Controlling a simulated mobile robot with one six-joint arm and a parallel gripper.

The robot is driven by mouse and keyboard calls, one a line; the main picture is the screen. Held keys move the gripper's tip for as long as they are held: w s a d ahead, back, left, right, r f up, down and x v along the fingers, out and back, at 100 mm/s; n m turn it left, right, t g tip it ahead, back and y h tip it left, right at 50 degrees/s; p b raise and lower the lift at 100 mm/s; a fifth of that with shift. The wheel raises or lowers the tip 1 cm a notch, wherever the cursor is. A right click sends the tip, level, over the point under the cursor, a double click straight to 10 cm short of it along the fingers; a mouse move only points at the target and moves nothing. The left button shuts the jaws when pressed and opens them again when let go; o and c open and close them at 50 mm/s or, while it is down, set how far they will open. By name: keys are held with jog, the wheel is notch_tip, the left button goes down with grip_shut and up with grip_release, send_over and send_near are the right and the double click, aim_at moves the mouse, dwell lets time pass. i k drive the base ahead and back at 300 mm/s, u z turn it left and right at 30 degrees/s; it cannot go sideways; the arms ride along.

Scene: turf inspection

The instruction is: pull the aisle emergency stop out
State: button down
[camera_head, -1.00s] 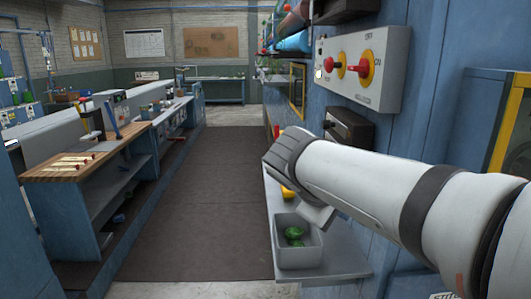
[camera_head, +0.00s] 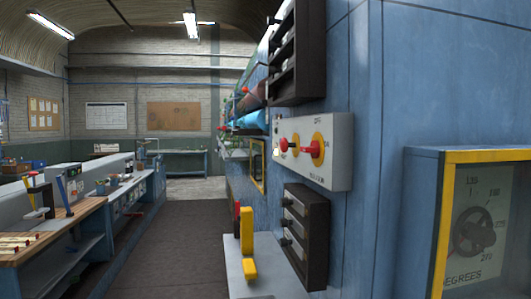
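A light grey control box (camera_head: 336,168) is fixed to the blue wall right of centre. On its left part is a red round knob (camera_head: 283,145), which looks like the emergency stop. I see it from the side, and cannot tell whether it is pushed in or out. Beside it on the right is a red handle (camera_head: 308,149) on a yellow disc (camera_head: 319,149), with small lettering above and below it. My gripper and arm are out of view.
Dark racks (camera_head: 298,65) and (camera_head: 306,232) stick out above and below the box. A yellow upright part (camera_head: 247,230) stands on a grey shelf (camera_head: 262,272). A yellow-edged dial cabinet (camera_head: 480,225) juts out at right. The dark aisle floor (camera_head: 178,240) is clear.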

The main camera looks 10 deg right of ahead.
aim_at(284, 144)
jog(key=k, duration=0.45)
jog(key=u, duration=0.3)
jog(key=i, duration=1.1)
jog(key=u, duration=0.8)
